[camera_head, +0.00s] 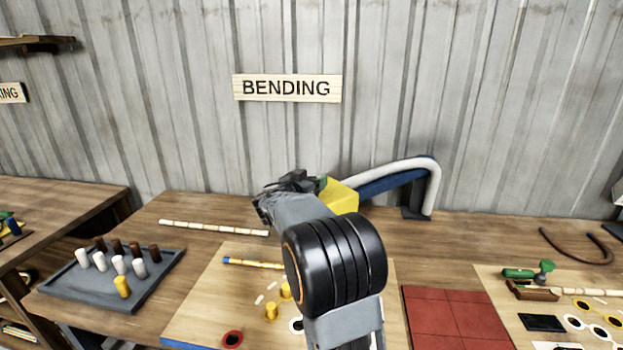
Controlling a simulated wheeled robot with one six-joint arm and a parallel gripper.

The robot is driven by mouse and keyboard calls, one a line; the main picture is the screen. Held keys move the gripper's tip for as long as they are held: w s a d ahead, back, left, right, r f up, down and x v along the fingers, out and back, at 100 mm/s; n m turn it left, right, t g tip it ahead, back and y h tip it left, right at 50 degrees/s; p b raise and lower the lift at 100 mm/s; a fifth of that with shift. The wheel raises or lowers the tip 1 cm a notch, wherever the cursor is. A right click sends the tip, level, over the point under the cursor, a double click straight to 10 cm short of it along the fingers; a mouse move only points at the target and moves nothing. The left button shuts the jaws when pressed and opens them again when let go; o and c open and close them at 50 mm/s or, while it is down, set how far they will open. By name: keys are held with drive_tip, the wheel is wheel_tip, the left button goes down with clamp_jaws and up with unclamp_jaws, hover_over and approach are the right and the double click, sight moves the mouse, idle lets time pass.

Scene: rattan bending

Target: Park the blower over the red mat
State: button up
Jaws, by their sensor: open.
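The red mat (458,318) lies on the bench right of the arm, marked in squares, with nothing on it. A yellow block (341,197), which looks like the blower's body, shows just behind my arm. Its near and left parts are hidden. A white hose (385,171) and a blue one run from behind it to a dark stand (417,211) at the back. My gripper (268,205) is open at the far end of my arm, left of the yellow block. Its fingertips are small and partly hidden, so I cannot tell whether it touches the block.
A grey tray (150,290) holds several white, brown and yellow pegs. A pale board (205,300) carries yellow pegs and a blue-tipped rod (253,264). A cane rod (213,228) lies behind it. The right board (495,285) holds tools and rings. Bare bench lies behind the mat.

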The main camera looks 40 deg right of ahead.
drive_tip(key=c, duration=1.1)
clamp_jaws()
